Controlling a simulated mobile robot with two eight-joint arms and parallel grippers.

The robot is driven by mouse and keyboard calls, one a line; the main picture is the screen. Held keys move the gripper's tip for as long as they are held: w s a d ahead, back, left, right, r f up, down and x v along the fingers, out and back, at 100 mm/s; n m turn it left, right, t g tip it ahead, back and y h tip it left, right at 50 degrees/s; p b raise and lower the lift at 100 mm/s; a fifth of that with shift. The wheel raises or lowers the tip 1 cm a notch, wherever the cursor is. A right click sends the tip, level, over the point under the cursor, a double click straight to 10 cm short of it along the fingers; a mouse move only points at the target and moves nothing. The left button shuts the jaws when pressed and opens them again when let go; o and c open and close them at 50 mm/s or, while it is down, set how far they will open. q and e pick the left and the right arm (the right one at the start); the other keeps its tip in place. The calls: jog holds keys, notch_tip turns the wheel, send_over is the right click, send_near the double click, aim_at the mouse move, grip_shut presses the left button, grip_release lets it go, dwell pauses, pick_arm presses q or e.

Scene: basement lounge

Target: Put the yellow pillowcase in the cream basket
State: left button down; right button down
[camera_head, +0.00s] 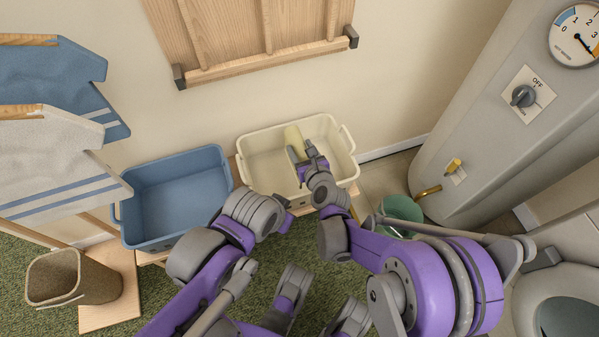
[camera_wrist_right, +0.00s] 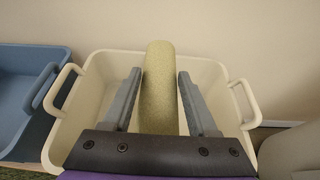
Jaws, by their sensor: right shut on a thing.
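The yellow pillowcase (camera_wrist_right: 158,85) is a pale yellow roll held upright between the two grey fingers of my right gripper (camera_wrist_right: 158,105) in the right wrist view. My right gripper is shut on it. In the head view the pillowcase (camera_head: 293,138) shows beside my right gripper (camera_head: 300,153), over the cream basket (camera_head: 262,163). The cream basket is a rectangular tub with side handles and also shows in the right wrist view (camera_wrist_right: 96,78). The pillowcase's lower end is hidden, so I cannot tell whether it touches the basket floor. My left arm is folded low; its fingers are not clear.
A blue basket (camera_head: 178,200) stands left of the cream one. A brown bin (camera_head: 75,280) stands at lower left, below hanging towels (camera_head: 50,160). A green container (camera_head: 400,212) and a grey tank (camera_head: 485,130) are at right. The wall is close behind the baskets.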

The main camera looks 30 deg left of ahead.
notch_tip(320, 180, down, 9)
jog(key=b, duration=0.2)
jog(key=shift+b, duration=0.3)
jog(key=shift+f, duration=0.1)
jog(key=shift+c, duration=0.9)
grip_release()
jog(key=p+v, duration=0.1)
jog(key=v, duration=1.1)
